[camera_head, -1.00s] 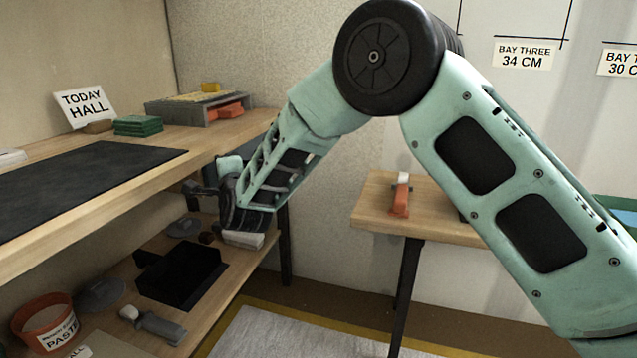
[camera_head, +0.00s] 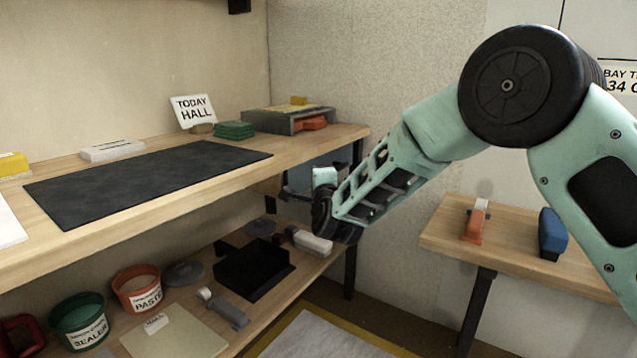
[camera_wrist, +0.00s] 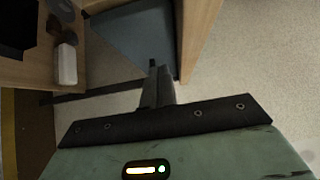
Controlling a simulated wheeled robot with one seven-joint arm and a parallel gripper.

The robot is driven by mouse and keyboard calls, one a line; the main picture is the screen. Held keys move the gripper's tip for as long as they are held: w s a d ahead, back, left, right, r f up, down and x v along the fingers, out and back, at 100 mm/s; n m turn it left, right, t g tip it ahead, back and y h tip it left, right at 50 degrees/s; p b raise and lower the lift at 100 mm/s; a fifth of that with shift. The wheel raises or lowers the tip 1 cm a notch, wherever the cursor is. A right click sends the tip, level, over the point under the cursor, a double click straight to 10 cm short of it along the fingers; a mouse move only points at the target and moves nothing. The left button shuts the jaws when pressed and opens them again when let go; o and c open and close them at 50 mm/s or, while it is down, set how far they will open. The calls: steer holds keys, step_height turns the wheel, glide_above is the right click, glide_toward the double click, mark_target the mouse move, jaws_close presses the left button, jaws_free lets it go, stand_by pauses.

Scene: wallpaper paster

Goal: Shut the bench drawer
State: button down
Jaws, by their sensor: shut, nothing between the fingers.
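The bench (camera_head: 300,148) has a long wooden top. A blue-grey panel (camera_head: 322,168), seemingly the bench drawer, shows under its far right end, partly hidden by my arm. In the wrist view the blue-grey panel (camera_wrist: 130,35) lies beyond my fingers, beside a wooden edge (camera_wrist: 196,40). How far the drawer stands out cannot be told. My gripper (camera_head: 286,193) is just below the bench top at that end, pointing left. In the wrist view my gripper (camera_wrist: 153,66) is shut and empty, its tips overlapping the panel's lower edge; contact cannot be told.
A lower shelf (camera_head: 205,288) holds a black tray (camera_head: 245,275), an orange paste pot (camera_head: 137,290) and a green sealer pot (camera_head: 80,322). A white-topped block (camera_head: 312,243) sits below my gripper. A small side table (camera_head: 450,238) stands right. Open floor (camera_head: 325,338) lies between.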

steer(key=s+a+f+n+g+y+p, duration=0.15)
steer(key=s+n+g, duration=0.45)
steer(key=s, duration=0.7)
steer(key=s+f+n+g+y+p, duration=0.15)
steer(key=s+n+g, duration=0.4)
steer(key=s, duration=0.75)
steer(key=s+d+n+g+h, duration=0.2)
steer(key=s+d+n, duration=0.25)
steer(key=s, duration=0.35)
steer(key=s+d+f+n+g+h, duration=0.1)
steer(key=s+d+n+g+h, duration=0.1)
steer(key=s+d+n, duration=0.45)
steer(key=s+d+n+g+h, duration=0.1)
steer(key=s+d+n+g, duration=0.15)
steer(key=s, duration=0.65)
step_height(320, 180, up, 36)
steer(key=m+p, duration=0.1)
steer(key=p, duration=3.5)
steer(key=shift+d+r, duration=0.2)
steer(key=shift+w, duration=0.1)
